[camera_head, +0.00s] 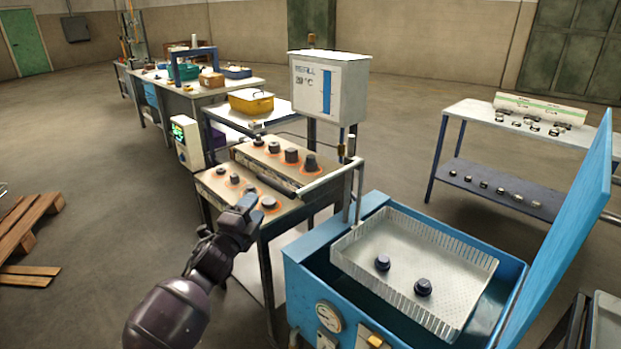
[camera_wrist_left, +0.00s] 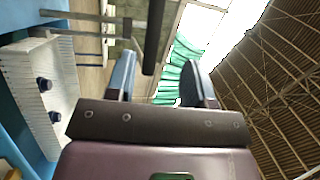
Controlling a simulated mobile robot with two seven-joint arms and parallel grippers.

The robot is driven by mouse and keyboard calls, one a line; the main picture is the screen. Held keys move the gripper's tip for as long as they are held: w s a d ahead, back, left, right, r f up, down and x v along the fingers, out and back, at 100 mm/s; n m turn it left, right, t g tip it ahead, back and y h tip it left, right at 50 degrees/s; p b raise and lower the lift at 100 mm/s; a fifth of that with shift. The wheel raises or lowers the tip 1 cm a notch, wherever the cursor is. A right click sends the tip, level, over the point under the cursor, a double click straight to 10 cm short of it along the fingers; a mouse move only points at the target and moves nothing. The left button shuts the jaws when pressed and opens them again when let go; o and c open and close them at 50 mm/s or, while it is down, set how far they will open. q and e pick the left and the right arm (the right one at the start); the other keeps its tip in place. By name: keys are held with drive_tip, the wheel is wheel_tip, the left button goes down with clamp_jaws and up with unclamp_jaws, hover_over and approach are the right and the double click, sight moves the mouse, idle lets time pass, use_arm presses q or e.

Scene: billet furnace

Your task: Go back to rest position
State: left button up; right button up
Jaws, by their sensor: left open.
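My left gripper (camera_head: 245,203) is in front of the furnace table's near edge in the head view. In the left wrist view its two fingers (camera_wrist_left: 165,80) stand apart with nothing between them. Several dark billets (camera_head: 292,156) stand on the hot plates (camera_head: 262,167), some with an orange glow around them. Two dark billets (camera_head: 423,287) stand apart in the white perforated basket (camera_head: 398,229) of the blue tank (camera_head: 300,277). The basket (camera_wrist_left: 62,95) also shows at the left of the left wrist view. My right gripper is not in view.
The blue tank lid (camera_head: 572,235) stands open at the right. A control box (camera_head: 329,85) rises behind the plates. A shelf table (camera_head: 470,120) with small parts stands at the back right. Wooden pallets (camera_head: 27,225) lie on the left floor. Open floor lies between the pallets and the furnace table.

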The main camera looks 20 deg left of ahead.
use_arm(q)
drive_tip(key=s+d+f+n+g, duration=0.4)
drive_tip(key=s+f+n, duration=0.4)
drive_tip(key=s+f, duration=0.4)
drive_tip(key=s+d+f+n+g, duration=0.4)
drive_tip(key=s+d+f+n, duration=0.3)
drive_tip(key=s+f, duration=0.4)
drive_tip(key=s+n, duration=0.1)
drive_tip(key=s, duration=0.4)
drive_tip(key=shift+s+f, duration=0.15)
drive_tip(key=shift+f, duration=0.25)
